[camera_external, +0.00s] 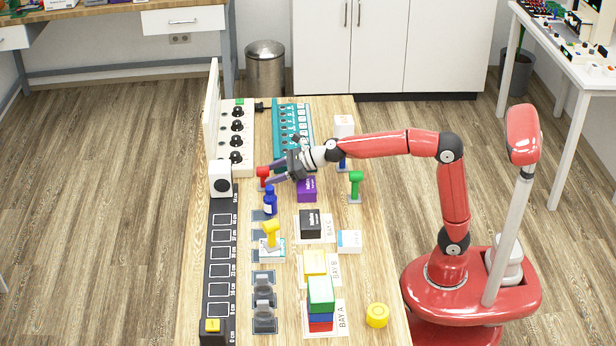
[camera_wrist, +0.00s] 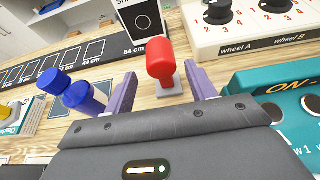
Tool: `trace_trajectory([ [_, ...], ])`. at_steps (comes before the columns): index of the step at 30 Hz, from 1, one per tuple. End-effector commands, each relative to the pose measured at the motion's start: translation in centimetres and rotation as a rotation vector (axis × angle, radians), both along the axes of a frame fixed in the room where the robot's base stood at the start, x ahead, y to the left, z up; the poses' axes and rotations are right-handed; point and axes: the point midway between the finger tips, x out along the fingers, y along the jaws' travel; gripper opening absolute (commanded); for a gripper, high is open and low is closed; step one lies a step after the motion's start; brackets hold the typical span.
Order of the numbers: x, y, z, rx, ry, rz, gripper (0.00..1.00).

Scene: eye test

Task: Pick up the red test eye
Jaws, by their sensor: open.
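The red test eye (camera_external: 263,177) stands on a small grey base near the left side of the table, below the dial panel. In the wrist view the red test eye (camera_wrist: 160,62) shows upright ahead of my gripper, between the lines of its two fingers. My gripper (camera_external: 272,176) is open and empty, with its purple fingers pointing toward the red test eye. In the wrist view the fingertips (camera_wrist: 163,85) lie to either side of its base. I cannot tell whether they touch it.
A green test eye (camera_external: 355,186) stands to the right.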

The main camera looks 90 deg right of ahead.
Motion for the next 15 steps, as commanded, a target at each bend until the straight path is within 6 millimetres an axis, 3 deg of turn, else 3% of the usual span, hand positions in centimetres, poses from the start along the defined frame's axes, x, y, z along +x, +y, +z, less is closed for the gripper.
trace_trajectory([
  [9, 4.2, -0.4, -1.6, 0.001, 0.001, 0.002, 0.56],
  [15, 5.5, -0.4, -2.0, -0.001, -0.001, 0.001, 0.56],
])
